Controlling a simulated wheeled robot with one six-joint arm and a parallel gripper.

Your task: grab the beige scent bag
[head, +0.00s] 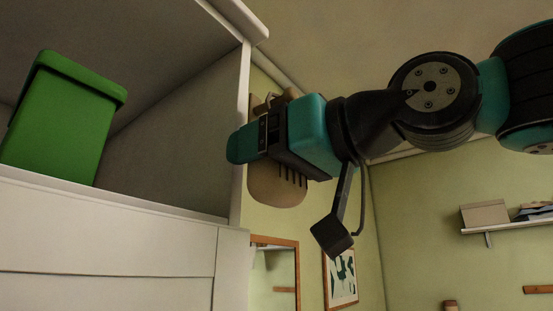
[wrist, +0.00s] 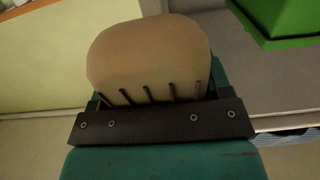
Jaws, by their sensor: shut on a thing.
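The beige scent bag (head: 277,186) is a rounded tan pouch. In the head view it hangs at my gripper (head: 240,146), in front of the green wall and beside the white cabinet's right edge. The gripper hides its middle. In the wrist view the bag (wrist: 152,55) fills the upper middle, held at my gripper (wrist: 158,95). The gripper is shut on the bag. The bag looks clear of any surface.
A green bin (head: 60,118) stands on the white cabinet shelf (head: 110,196) at left; part of it shows in the wrist view (wrist: 283,18). A framed picture (head: 341,277) and a wall shelf (head: 510,224) are farther right. Open room lies below my arm.

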